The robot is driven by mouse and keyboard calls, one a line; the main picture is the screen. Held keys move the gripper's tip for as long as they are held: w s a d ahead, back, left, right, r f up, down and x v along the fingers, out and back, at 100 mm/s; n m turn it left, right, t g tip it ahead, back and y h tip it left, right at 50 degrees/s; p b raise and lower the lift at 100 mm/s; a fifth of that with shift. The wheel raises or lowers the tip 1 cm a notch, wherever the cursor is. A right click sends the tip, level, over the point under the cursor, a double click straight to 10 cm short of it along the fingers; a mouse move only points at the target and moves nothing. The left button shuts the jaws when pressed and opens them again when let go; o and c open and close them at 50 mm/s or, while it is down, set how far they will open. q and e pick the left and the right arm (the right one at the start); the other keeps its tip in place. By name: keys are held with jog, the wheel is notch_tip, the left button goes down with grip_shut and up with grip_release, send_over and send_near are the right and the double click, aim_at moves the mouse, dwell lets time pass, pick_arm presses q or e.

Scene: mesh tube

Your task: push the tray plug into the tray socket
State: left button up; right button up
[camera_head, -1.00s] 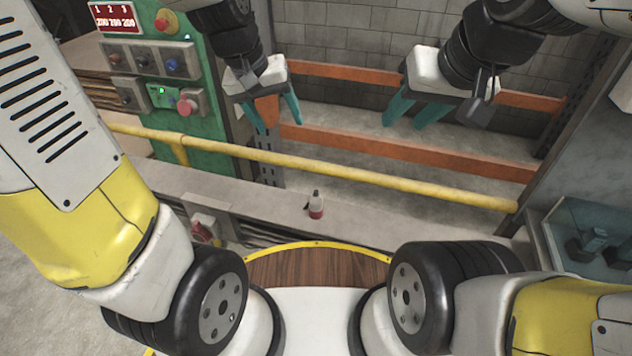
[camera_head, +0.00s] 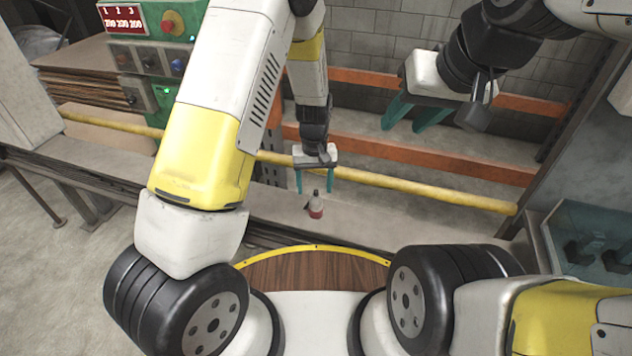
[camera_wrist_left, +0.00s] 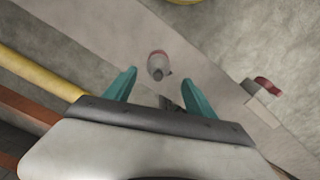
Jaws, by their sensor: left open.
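The tray plug (camera_head: 316,207), a small grey-white and red piece with a dark narrow top, stands on the grey ledge. In the left wrist view the plug (camera_wrist_left: 158,65) lies beyond the gap between my fingertips, apart from them. My left gripper (camera_head: 315,190) is open and empty, pointing down close over the plug; its teal fingers also show in the left wrist view (camera_wrist_left: 160,80). The tray socket (camera_wrist_left: 262,95), a grey box with a red part, is on the right in that view; my left arm hides it in the head view. My right gripper (camera_head: 416,116) is open and empty, raised at the right.
A yellow rail (camera_head: 400,186) runs along behind the ledge (camera_head: 262,203), with orange beams (camera_head: 480,160) farther back. A green control panel (camera_head: 180,65) stands at the back left. A glass-sided case (camera_head: 590,240) stands at the right. The ledge right of the plug looks clear.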

aim_at(316, 204)
pick_arm(q)
jog(key=shift+f, duration=0.1)
jog(key=shift+f, duration=1.2)
jog(key=shift+s+d+f, duration=0.1)
jog(key=shift+f, duration=1.2)
jog(key=shift+s+d+f, duration=0.1)
jog(key=shift+f, duration=1.2)
jog(key=c, duration=1.3)
jog(key=shift+c, duration=0.2)
